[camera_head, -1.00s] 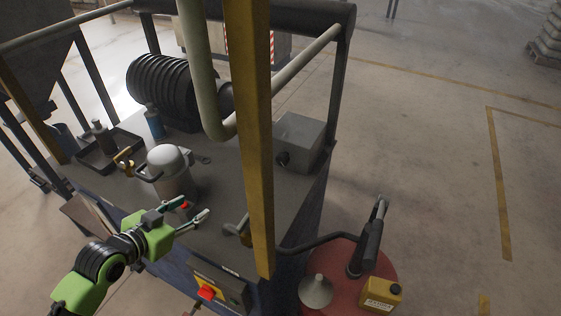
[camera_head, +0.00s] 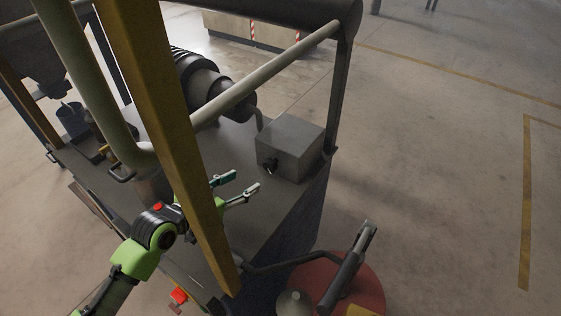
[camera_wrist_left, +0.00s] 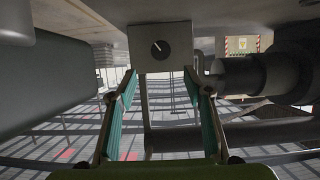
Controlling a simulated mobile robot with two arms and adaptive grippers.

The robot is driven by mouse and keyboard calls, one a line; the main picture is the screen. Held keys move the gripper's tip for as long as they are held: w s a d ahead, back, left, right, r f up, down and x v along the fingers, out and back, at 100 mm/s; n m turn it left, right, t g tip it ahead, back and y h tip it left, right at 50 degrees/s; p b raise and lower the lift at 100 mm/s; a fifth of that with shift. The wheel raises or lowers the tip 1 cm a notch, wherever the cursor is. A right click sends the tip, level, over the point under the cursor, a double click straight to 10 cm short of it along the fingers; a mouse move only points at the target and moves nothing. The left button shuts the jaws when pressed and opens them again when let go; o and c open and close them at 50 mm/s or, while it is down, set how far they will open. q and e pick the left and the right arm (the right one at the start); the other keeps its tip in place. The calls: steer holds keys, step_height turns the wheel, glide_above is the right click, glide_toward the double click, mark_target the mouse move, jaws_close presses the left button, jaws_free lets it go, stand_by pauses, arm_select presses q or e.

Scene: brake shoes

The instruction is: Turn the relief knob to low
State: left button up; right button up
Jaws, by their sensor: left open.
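The grey metal box (camera_head: 292,145) stands on the dark bench top, to the right of my left gripper. A small dark knob (camera_head: 268,165) sits on its side facing the gripper. In the left wrist view the knob (camera_wrist_left: 161,48) is a dark round dial with a light pointer line slanting from upper left to lower right. Markings are too small to read. My left gripper (camera_head: 240,185) is open and empty, its fingers aimed toward the box, apart from the knob. Its fingers also frame the lower part of the left wrist view (camera_wrist_left: 160,87). My right gripper is not in view.
A yellow post (camera_head: 180,130) crosses in front of my left arm in the head view. A pale rail (camera_head: 262,78) runs above the bench behind the gripper. A dark ribbed cylinder (camera_head: 200,82) stands behind. A red drum (camera_head: 362,285) with a pump handle stands at lower right.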

arm_select(q)
steer(key=p, duration=0.1)
glide_toward(268, 168)
steer(key=w+d, duration=0.1)
steer(key=w, duration=0.1)
steer(key=x, duration=0.7)
steer(key=shift+w+d+f+p, duration=0.1)
steer(key=shift+d+f+p, duration=0.15)
steer(key=shift+f, duration=0.2)
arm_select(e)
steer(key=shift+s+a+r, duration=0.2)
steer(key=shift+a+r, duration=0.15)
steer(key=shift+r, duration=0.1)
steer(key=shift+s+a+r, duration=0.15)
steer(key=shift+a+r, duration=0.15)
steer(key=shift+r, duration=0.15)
arm_select(q)
steer(key=shift+a, duration=0.1)
steer(key=c, duration=1)
steer(key=shift+c, duration=0.4)
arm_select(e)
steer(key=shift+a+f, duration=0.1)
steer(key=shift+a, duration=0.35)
